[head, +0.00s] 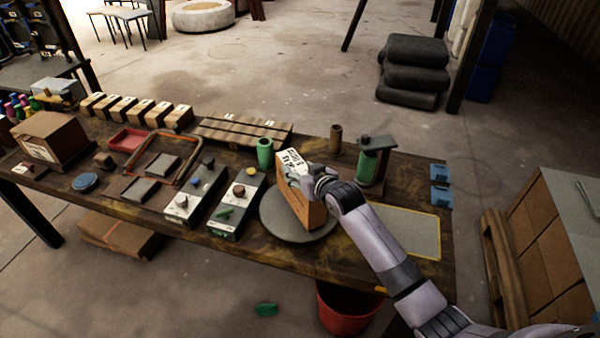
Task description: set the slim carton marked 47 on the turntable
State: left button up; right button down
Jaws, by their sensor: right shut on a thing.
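A slim orange-brown carton (301,205) with a white printed label stands upright over the grey round turntable (273,223). Its number cannot be read in the head view. My right gripper (308,184) is shut on the carton near its top, with the arm coming in from the lower right. The carton's lower edge appears at the turntable's surface, but I cannot tell whether it touches. The gripper and wrist hide part of the carton's right side. My left gripper is not in view.
Control boxes (236,205) with knobs stand left of the turntable. A green cup (265,152) and a dark green device (374,160) stand behind it. A pale yellow-edged mat (412,228) lies to the right. A red bucket (345,308) is on the floor below the table's front edge.

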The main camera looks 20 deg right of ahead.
jog(key=shift+f, duration=0.25)
jog(key=c, duration=0.7)
grip_release()
jog(key=shift+f, duration=0.15)
jog(key=v, duration=1.2)
